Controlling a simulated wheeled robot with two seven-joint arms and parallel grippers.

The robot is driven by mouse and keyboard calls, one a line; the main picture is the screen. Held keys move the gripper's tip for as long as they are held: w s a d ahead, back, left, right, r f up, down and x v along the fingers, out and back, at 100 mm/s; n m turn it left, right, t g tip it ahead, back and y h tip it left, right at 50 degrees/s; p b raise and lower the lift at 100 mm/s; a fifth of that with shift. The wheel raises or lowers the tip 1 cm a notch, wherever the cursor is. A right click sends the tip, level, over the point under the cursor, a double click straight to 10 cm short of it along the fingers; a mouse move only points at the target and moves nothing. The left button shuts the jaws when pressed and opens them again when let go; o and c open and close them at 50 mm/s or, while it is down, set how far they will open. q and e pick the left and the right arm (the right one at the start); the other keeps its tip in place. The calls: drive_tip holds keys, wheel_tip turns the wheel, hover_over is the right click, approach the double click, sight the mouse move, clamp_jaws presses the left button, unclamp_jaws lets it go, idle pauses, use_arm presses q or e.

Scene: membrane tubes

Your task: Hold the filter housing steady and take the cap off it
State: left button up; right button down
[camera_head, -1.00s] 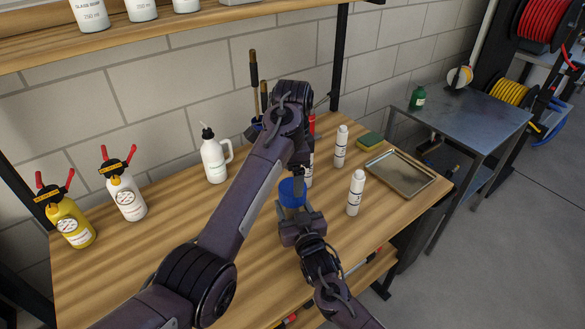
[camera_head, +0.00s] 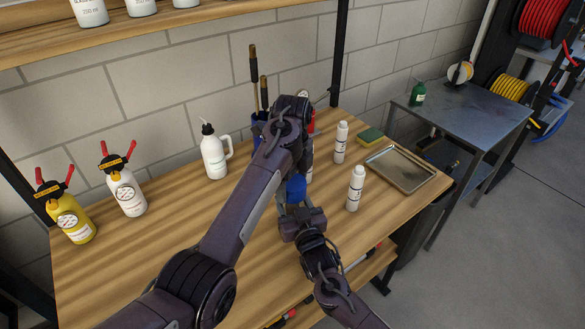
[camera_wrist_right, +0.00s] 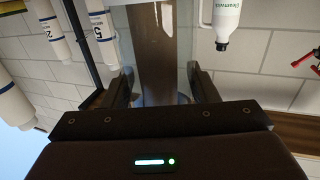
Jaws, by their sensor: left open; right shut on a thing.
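The filter housing has a blue cap (camera_head: 296,188). It stands mid-bench, mostly hidden by my arms. My right gripper (camera_head: 296,212) is shut on the housing from the near side. In the right wrist view its two fingers (camera_wrist_right: 163,92) lie on either side of a clear wall (camera_wrist_right: 184,45), with a little blue between them. My left gripper (camera_head: 303,170) points down from above, right by the cap. It is open, but its fingertips are largely hidden, and I cannot tell whether they touch the cap.
Two white bottles (camera_head: 340,142) (camera_head: 355,188) stand close to the right of the grippers. A metal tray (camera_head: 428,185) and a sponge (camera_head: 370,136) lie further right. A white jug (camera_head: 214,152) and two lever-topped bottles (camera_head: 124,186) (camera_head: 70,214) stand left. The front left of the bench is clear.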

use_arm(q)
drive_tip(key=shift+f, duration=0.75)
drive_tip(key=c, duration=1)
drive_tip(key=n, duration=0.5)
drive_tip(key=shift+n, duration=0.3)
drive_tip(key=n, duration=0.4)
drive_tip(key=shift+n, duration=0.3)
drive_tip(key=n, duration=0.3)
drive_tip(key=shift+r, duration=0.1)
drive_tip(key=o, duration=1.1)
